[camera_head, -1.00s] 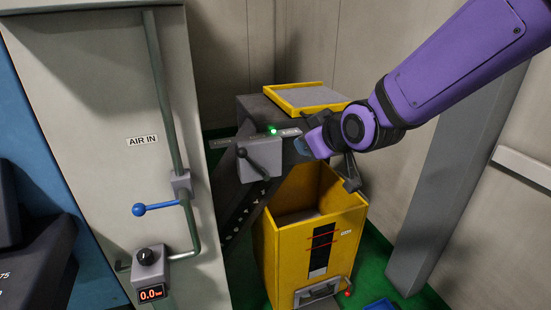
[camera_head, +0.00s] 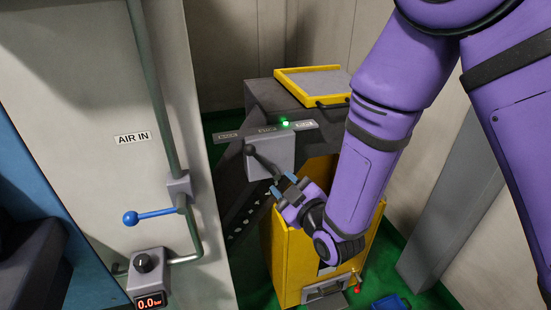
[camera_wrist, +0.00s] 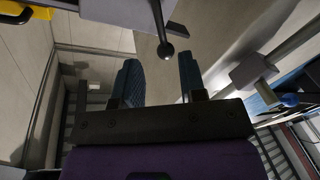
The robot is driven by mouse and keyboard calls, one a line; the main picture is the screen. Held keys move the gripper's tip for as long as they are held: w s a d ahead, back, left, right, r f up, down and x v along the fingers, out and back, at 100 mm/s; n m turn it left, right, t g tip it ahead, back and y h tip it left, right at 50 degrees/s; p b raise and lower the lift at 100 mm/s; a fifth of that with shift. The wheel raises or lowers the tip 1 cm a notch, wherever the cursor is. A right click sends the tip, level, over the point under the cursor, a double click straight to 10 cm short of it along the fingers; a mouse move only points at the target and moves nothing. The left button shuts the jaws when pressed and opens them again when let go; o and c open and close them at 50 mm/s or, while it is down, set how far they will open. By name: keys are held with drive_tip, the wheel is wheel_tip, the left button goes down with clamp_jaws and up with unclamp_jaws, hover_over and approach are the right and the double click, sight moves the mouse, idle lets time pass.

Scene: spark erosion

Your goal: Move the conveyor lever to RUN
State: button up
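The conveyor lever (camera_head: 262,160) is a black rod with a ball knob, on a grey box (camera_head: 284,150). My gripper (camera_head: 283,186) is open and empty, just below and right of the lever in the head view. In the wrist view the lever's knob (camera_wrist: 165,50) shows just beyond the two blue fingertips (camera_wrist: 160,68), lined up with the gap. I cannot tell whether they touch.
A green light (camera_head: 285,124) glows above the box. A yellow bin (camera_head: 285,250) stands below my gripper. A yellow-rimmed tray (camera_head: 283,83) sits on top of the conveyor.

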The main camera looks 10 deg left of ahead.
sight(264, 164)
drive_tip(key=x, duration=1)
drive_tip(key=shift+w+a+f, duration=0.1)
drive_tip(key=shift+w+a, duration=0.15)
drive_tip(key=shift+w, duration=0.05)
clamp_jaws()
